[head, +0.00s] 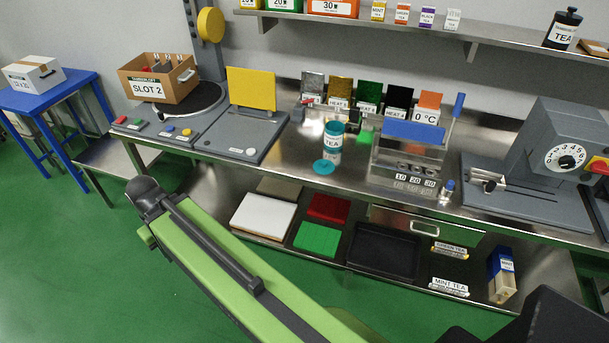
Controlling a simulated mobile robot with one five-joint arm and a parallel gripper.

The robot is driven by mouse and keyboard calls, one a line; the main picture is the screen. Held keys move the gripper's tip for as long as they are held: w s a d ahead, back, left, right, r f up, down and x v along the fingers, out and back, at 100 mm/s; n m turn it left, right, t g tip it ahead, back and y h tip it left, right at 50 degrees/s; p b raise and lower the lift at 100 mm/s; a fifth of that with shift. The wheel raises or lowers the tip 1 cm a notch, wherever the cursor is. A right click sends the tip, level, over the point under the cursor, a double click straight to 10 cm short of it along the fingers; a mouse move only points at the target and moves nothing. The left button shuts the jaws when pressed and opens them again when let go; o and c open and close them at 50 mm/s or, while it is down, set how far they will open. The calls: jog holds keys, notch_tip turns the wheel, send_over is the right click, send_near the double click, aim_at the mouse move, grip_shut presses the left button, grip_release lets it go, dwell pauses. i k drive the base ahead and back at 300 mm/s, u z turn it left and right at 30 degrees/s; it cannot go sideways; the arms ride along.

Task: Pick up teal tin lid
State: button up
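The teal tin lid (323,167) is a small flat disc lying on the steel bench top, near its front edge. Just behind it stands a teal tin (333,131) with a white TEA label, upright. The lid appears apart from the tin, and nothing covers it. My green arm crosses the lower middle of the view, in front of the bench. My gripper cannot be made out in this view.
A grey base with a yellow panel (251,89) stands left of the lid. A blue-handled sealer (415,132) stands to the right, and a grey dial machine (560,145) farther right. Bare steel surrounds the lid.

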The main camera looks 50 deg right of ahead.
aim_at(321, 166)
jog(key=z, duration=0.35)
jog(key=i, duration=1.05)
jog(key=u, duration=0.35)
